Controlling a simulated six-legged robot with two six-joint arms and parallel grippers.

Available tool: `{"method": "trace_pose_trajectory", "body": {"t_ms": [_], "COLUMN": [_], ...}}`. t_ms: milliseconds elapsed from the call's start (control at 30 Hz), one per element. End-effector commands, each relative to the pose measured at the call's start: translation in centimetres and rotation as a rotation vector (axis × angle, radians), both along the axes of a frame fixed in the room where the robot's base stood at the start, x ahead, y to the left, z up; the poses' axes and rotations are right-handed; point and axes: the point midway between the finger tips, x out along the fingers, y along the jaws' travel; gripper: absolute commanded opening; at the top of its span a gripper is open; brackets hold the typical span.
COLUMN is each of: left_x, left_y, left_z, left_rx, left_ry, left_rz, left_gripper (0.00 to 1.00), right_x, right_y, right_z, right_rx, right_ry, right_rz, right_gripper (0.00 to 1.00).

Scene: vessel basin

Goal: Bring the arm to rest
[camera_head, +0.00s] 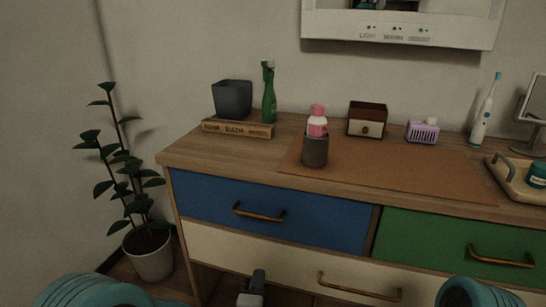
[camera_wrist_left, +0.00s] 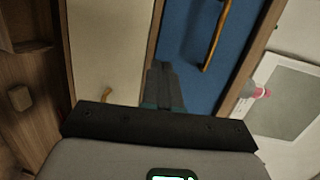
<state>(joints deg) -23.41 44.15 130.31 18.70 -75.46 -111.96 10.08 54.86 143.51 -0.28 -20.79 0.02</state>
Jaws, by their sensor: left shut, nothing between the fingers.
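My left gripper (camera_head: 255,282) is low in front of the dresser, at the bottom middle of the head view. It is shut and empty. In the left wrist view its fingers (camera_wrist_left: 162,86) are together and point toward the dresser front, with the blue drawer (camera_wrist_left: 195,60) and the cream drawer (camera_wrist_left: 108,50) beyond them. I see no object in its grip. My right gripper is out of view; teal parts of my own arms show at the lower corners of the head view.
The dresser top (camera_head: 200,153) bears a grey cup (camera_head: 316,151) with a pink-capped bottle (camera_head: 317,127), a green spray bottle (camera_head: 269,95), a dark pot (camera_head: 232,98) and a tray (camera_head: 515,188). Drawer handles (camera_head: 258,213) stick out. A potted plant (camera_head: 150,258) stands at left.

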Motion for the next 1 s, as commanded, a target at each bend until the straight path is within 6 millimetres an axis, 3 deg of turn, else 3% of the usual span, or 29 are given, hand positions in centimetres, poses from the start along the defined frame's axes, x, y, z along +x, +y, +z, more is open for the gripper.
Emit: {"method": "trace_pose_trajectory", "body": {"t_ms": [33, 133, 200, 300, 400, 500, 600, 700, 867, 900, 1000], "left_x": [0.2, -1.2, -3.6, -8.8, -14.4, -18.8, -21.7, -23.9, -25.7, -25.6, -25.6], "left_y": [3.6, 8.6, 11.1, 13.2, 13.0, 11.8, 10.5, 9.8, 9.4, 9.4, 9.4], "left_z": [-3.4, -10.2, -15.0, -21.3, -25.2, -26.8, -27.1, -27.1, -27.1, -25.1, -22.2], "left_rx": [0.017, -0.054, -0.196, -0.486, -0.786, -1.005, -1.15, -1.262, -1.43, -1.444, -1.441], "left_ry": [0.077, 0.279, 0.455, 0.737, 0.995, 1.183, 1.31, 1.39, 1.419, 1.411, 1.412], "left_rz": [0.057, 0.125, 0.187, 0.324, 0.508, 0.689, 0.853, 1.024, 1.309, 1.321, 1.317], "left_gripper": [0.0, 0.0, 0.0, 0.0, 0.0, 0.0, 0.0, 0.0, 0.0, 0.0, 0.0], "right_x": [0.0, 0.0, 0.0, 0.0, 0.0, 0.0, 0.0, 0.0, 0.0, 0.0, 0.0], "right_y": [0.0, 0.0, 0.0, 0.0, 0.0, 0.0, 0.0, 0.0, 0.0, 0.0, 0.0], "right_z": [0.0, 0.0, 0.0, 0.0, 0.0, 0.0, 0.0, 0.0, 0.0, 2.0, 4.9], "right_rx": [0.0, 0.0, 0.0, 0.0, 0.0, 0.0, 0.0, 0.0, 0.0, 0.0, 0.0], "right_ry": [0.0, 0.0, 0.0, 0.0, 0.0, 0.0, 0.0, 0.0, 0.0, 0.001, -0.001], "right_rz": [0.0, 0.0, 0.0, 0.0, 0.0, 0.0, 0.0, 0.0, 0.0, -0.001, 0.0], "right_gripper": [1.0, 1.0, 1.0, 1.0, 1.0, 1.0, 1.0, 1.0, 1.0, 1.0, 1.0]}}
